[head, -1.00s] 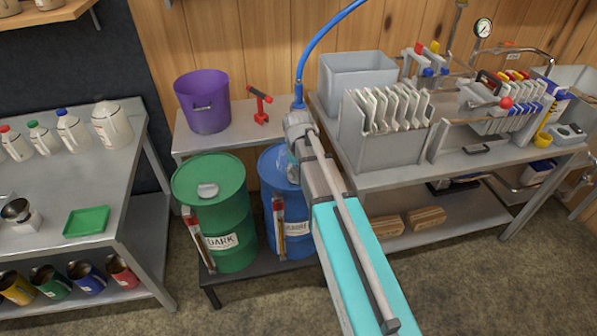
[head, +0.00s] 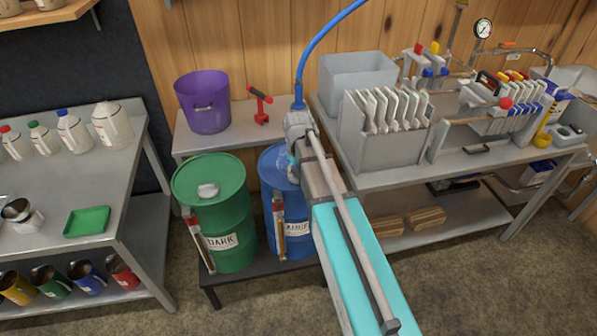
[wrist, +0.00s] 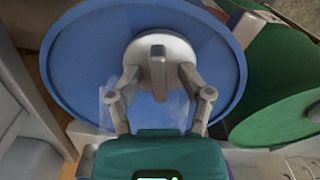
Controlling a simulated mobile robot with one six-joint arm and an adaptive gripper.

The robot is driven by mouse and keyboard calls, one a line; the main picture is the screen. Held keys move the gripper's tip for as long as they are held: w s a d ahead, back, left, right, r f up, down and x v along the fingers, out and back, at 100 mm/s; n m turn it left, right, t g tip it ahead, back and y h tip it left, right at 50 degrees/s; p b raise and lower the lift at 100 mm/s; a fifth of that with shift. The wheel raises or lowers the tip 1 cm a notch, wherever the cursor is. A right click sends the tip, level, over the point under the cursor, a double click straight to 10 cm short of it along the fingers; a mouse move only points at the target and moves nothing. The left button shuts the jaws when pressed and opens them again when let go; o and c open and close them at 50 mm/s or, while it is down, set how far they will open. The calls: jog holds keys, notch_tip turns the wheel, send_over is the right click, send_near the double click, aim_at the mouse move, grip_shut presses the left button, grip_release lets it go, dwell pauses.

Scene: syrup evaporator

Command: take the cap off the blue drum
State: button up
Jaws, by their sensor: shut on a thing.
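The blue drum (head: 270,205) stands on a low dark stand, partly hidden behind my arm in the head view. In the wrist view its round blue top (wrist: 85,60) fills much of the picture. The drum's grey cap (wrist: 158,50), with a raised ridge across it, is at the middle of that view. My gripper (wrist: 158,75) is shut on the cap, one finger on each side. In the head view the cap is hidden by my wrist. I cannot tell whether the cap is seated on the drum or lifted off it.
A green drum (head: 225,235) with its own grey cap (head: 207,190) stands left beside the blue one. A purple bucket (head: 203,105) and a red tool (head: 260,105) sit on the bench behind. A steel bench (head: 480,160) with plates is at right.

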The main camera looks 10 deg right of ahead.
aim_at(297, 170)
jog(key=shift+s, duration=0.2)
grip_shut()
jog(key=shift+r+p, duration=0.35)
jog(key=shift+p, duration=0.2)
jog(key=shift+w+r+p, duration=0.2)
jog(key=shift+r+p, duration=0.05)
jog(key=shift+p, duration=0.1)
jog(key=shift+r+p, duration=1.75)
jog(key=shift+r, duration=0.1)
notch_tip(297, 170, up, 26)
jog(key=p, duration=2.6)
jog(key=shift+d, duration=0.15)
